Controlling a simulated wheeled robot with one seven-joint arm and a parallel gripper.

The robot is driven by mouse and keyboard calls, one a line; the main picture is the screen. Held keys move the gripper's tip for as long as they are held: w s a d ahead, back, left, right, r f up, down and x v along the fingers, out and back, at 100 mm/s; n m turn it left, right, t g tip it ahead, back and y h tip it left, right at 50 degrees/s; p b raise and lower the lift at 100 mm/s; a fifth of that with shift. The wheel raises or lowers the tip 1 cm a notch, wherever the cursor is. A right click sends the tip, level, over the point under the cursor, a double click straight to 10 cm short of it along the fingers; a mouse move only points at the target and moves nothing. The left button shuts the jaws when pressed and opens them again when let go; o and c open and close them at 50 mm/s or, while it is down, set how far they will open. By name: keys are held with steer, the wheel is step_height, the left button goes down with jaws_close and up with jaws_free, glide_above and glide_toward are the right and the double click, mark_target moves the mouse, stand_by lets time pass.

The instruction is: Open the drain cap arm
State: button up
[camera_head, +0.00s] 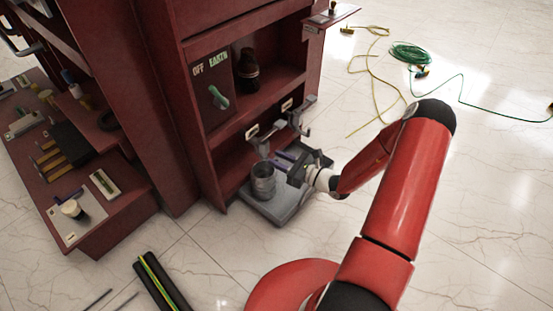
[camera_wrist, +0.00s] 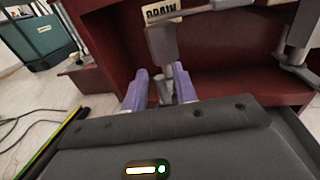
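The DRAIN label (camera_wrist: 160,10) is on the red cabinet at the top of the wrist view. Below it hangs a grey metal drain cap arm (camera_wrist: 163,43), with a paler grey part under it. My gripper (camera_wrist: 160,82) has two purple fingers, spread apart, one on each side of that lower part. I see a gap around it and no clear grip. In the head view my gripper (camera_head: 284,158) is low in front of the cabinet, just right of the grey drain fitting (camera_head: 262,146). The finger contact is too small to tell there.
A metal pot (camera_head: 263,181) stands on a grey tray (camera_head: 292,208) below the drain fitting. A second grey fitting (camera_head: 299,118) is to the right. A shelf with an OFF/EARTH switch (camera_head: 218,98) is above.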

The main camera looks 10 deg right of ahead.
steer(key=shift+w+a, duration=0.4)
steer(key=shift+a, duration=0.05)
jaws_close()
